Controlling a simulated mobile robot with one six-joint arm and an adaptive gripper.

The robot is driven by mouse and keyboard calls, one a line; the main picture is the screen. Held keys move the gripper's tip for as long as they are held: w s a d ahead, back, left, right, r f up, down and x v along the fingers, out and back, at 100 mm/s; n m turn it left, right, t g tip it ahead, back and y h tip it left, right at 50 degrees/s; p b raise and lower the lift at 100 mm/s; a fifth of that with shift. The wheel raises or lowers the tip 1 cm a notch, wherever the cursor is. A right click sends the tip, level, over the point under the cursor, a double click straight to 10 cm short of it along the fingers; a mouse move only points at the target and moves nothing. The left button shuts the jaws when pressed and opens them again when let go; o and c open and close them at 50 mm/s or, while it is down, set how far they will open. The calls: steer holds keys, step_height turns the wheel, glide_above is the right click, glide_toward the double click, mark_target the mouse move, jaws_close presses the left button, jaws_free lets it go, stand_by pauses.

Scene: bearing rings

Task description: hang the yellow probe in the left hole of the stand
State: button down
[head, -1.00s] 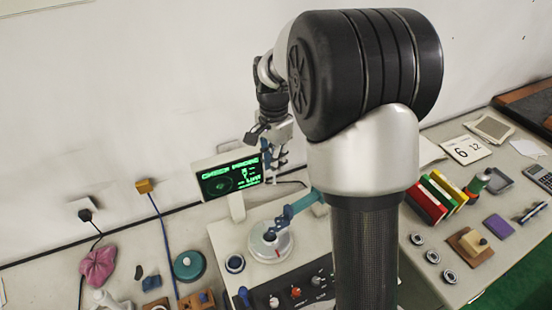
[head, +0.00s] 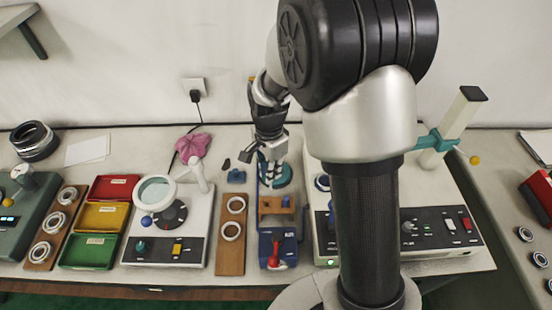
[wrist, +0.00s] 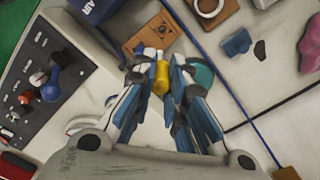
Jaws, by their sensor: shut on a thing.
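The yellow probe (wrist: 161,78) is between the fingers of my gripper (wrist: 163,82) in the wrist view, and the gripper is shut on it. In the head view my gripper (head: 270,172) hangs above the bench, in front of a round teal object (head: 287,180); the probe cannot be made out there. A small brown wooden stand (head: 276,204) is below the gripper in the head view. It also shows just beyond the probe in the wrist view (wrist: 165,33). The probe looks apart from the stand. I cannot clearly make out the stand's left hole.
A blue device with a red lever (head: 278,248) stands in front of the stand. A wooden board with pale rings (head: 229,260) lies left of it. A console (head: 440,230) stands to the right. A magnifier unit (head: 190,240) and coloured trays (head: 98,217) are further left.

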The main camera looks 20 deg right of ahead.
step_height(320, 180, down, 7)
steer(key=a+b, duration=0.1)
steer(key=b, duration=0.4)
steer(key=shift+s+a, duration=0.15)
steer(key=shift+a, duration=0.1)
steer(key=shift+f, duration=0.55)
stand_by(1.2)
steer(key=shift+f+b, duration=0.45)
steer(key=shift+f, duration=0.05)
steer(key=shift+f, duration=0.25)
stand_by(0.6)
steer(key=shift+f+b, duration=1.6)
steer(key=shift+f, duration=0.6)
